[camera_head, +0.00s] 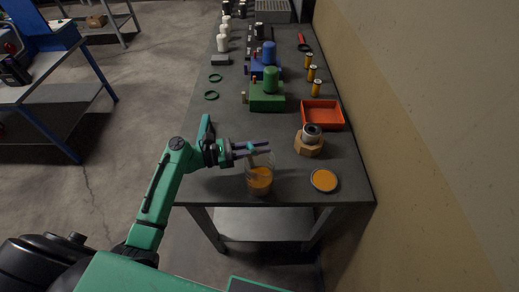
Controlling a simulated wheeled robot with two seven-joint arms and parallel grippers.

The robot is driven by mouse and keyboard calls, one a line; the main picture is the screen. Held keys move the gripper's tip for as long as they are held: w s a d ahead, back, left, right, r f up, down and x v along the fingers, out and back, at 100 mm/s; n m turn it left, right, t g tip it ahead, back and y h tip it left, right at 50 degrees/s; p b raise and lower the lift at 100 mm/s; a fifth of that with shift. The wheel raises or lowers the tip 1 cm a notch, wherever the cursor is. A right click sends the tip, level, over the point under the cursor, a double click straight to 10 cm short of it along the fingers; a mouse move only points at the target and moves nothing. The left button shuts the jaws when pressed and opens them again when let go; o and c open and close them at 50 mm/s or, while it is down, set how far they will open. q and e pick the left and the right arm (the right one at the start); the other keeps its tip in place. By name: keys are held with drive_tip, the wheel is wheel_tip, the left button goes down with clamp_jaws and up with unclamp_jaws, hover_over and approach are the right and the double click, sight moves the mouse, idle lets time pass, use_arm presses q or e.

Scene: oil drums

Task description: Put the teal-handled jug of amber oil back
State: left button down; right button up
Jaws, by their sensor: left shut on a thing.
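The jug of amber oil (260,180) is at the near edge of the dark workbench (212,182). It is clear-walled with orange-amber oil in its lower part. My left gripper (262,148) is at the jug's upper part and shut on it, and the fingers partly cover the jug. A little teal shows near the fingers, likely the handle. I cannot tell whether the jug's base touches the bench. A round orange disc with a pale rim (324,180) lies on the bench to the right of the jug. My right gripper is not in view.
A brown hex block with a grey ring part (309,142) and an orange tray (322,114) stand behind and right. A wall borders the bench's right side.

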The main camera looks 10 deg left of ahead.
use_arm(q)
drive_tip(key=shift+f, duration=0.9)
drive_tip(key=c, duration=0.8)
unclamp_jaws()
drive_tip(key=shift+s+a, duration=0.15)
drive_tip(key=shift+a, duration=0.15)
drive_tip(key=b+v, duration=0.3)
drive_tip(key=v, duration=0.8)
drive_tip(key=shift+s+a, duration=0.1)
drive_tip(key=shift+a, duration=0.1)
